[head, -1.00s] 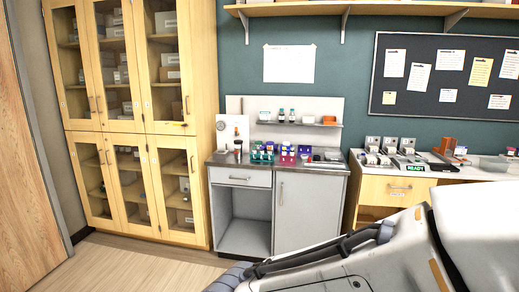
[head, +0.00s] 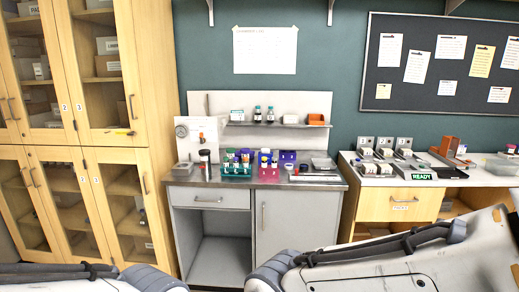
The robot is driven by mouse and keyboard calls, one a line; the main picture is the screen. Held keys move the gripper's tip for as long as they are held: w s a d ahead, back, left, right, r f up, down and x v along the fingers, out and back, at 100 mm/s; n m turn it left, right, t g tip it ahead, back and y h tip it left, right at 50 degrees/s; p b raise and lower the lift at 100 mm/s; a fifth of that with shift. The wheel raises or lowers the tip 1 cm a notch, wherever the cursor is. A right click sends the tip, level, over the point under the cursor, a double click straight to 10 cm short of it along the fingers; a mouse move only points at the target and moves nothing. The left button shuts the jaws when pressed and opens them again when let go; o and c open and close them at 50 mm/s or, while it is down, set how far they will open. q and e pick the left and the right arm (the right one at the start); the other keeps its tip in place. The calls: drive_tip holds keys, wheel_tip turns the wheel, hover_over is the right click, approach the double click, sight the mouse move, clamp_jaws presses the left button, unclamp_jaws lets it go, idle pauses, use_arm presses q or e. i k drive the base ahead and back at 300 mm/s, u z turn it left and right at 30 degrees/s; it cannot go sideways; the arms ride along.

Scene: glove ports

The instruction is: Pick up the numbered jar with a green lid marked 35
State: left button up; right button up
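I cannot make out a jar with a green lid marked 35 in the head view; labels are too small to read. Small coloured-top containers stand in a teal rack (head: 236,170) and a pink rack (head: 268,173) on the grey counter (head: 214,180). Two dark bottles (head: 264,114) stand on the shelf above it. My two arms cross the bottom of the head view, but neither gripper is in view.
Glass-door wooden cabinets (head: 119,133) stand at the left. The grey counter has an open bay below on its left. A wooden desk (head: 386,204) with small devices and a READY sign (head: 424,176) stands at the right.

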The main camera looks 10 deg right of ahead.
sight(231, 151)
drive_tip(key=i, duration=1.95)
drive_tip(key=u, duration=0.3)
